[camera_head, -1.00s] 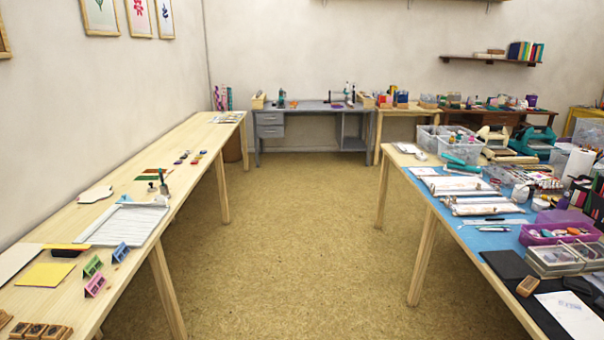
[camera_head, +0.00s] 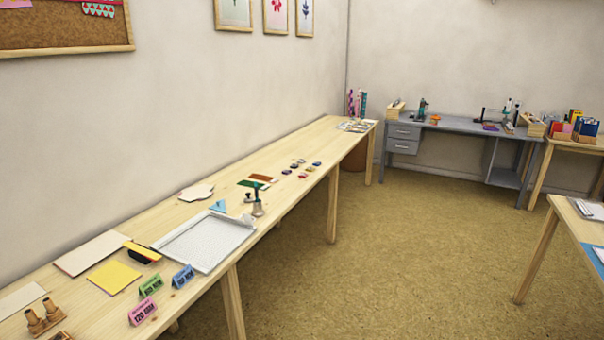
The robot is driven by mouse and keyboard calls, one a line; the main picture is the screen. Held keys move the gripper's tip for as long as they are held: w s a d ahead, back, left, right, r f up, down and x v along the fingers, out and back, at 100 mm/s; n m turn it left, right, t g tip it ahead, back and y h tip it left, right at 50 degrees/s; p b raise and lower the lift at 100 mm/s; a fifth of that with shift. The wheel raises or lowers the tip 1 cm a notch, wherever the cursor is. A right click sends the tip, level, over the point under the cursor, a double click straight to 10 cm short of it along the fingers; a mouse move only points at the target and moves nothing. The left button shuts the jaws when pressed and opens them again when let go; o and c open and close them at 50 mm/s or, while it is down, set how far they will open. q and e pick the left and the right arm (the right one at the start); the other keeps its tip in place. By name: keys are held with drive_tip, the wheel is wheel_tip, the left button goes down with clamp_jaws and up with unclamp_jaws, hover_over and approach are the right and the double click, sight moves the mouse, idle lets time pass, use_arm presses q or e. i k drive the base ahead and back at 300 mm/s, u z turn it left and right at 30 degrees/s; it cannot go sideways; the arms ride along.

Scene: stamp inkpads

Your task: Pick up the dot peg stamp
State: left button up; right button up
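Two upright wooden pegs (camera_head: 39,312) stand in a small wooden holder at the lower left, on the long wooden table (camera_head: 285,145). They look like peg stamps, but I cannot tell from here which, if either, is the dot peg stamp. Neither of my grippers is in view.
The floor (camera_head: 400,260) to the right is clear.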

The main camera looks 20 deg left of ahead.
sight(29, 315)
drive_tip(key=u, duration=0.85)
drive_tip(key=i, duration=0.95)
drive_tip(key=u, duration=1)
